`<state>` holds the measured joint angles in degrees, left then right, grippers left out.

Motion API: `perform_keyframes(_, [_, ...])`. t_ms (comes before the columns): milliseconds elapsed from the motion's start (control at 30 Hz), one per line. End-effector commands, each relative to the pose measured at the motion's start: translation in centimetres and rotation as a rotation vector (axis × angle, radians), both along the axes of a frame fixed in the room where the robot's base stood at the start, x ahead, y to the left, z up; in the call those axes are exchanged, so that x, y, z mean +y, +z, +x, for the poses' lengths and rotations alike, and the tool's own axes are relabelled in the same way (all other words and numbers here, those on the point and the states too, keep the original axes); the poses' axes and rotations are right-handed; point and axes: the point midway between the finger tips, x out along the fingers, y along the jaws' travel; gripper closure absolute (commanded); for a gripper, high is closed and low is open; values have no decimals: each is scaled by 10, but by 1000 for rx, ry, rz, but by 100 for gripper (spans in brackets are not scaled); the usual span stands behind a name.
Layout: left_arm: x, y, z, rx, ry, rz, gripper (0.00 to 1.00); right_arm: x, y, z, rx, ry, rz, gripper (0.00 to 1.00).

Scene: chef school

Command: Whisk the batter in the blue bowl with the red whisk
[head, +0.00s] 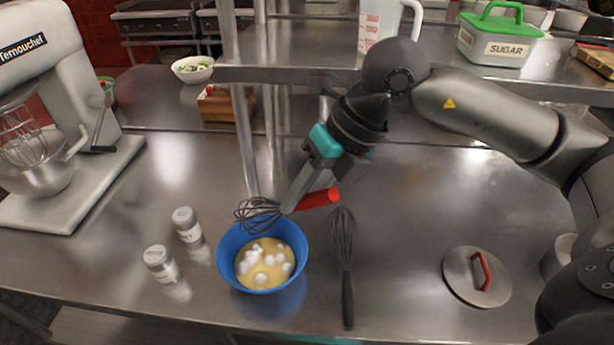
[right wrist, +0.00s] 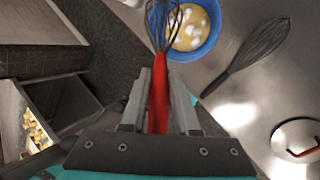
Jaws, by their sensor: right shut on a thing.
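The blue bowl (head: 227,263) stands on the steel counter with pale yellow batter (head: 262,270) and white lumps in it. My right gripper (head: 292,205) is shut on the handle of the red whisk (head: 318,199). The red whisk lies nearly level in the grip, its wire head (head: 257,212) pointing left over the bowl's far rim, apparently above the batter. In the right wrist view the red handle (right wrist: 158,95) sits between the fingers, and the wires reach over the edge of the blue bowl (right wrist: 212,45). My left gripper is not in view.
A black whisk (head: 345,262) lies just right of the bowl. Two shakers (head: 160,263) stand to its left. A lid with a red handle (head: 477,276) lies at the right. A stand mixer (head: 60,110) fills the far left. A shelf post (head: 240,110) rises behind the bowl.

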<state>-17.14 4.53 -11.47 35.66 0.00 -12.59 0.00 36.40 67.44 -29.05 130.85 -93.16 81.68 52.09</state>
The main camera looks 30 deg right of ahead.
Motion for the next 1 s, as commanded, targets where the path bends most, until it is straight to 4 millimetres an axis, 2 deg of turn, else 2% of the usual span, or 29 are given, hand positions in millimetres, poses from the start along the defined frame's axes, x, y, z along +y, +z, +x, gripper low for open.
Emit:
perform_keyframes(167, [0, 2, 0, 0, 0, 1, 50, -6, 1, -2, 26, -47, 4, 100])
perform_keyframes(367, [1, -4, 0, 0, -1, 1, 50, -6, -8, -2, 27, -47, 5, 100])
perform_keyframes(733, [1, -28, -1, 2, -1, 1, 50, -6, -43, -2, 25, -45, 4, 100])
perform_keyframes(1000, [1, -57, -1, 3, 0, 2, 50, -6, -71, -1, 23, -44, 5, 100])
